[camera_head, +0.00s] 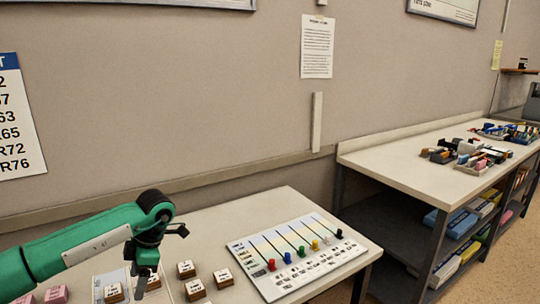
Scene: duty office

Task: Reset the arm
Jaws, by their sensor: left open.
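My left arm is green and comes in from the left over the near table. My left gripper (144,284) points down, dark, above the table's left part among small labelled blocks. It is open, and I see nothing held between its fingers, though the fingertips are partly hard to make out. One block (114,293) is just left of it and another (153,282) is right beside it. My right gripper is not in view.
A white slider board (262,280) with coloured knobs lies on the near table (262,212), right of more labelled blocks (186,269). Pink blocks (56,294) are at lower left. A second table (390,165) with cluttered trays stands at right. The wall is close behind.

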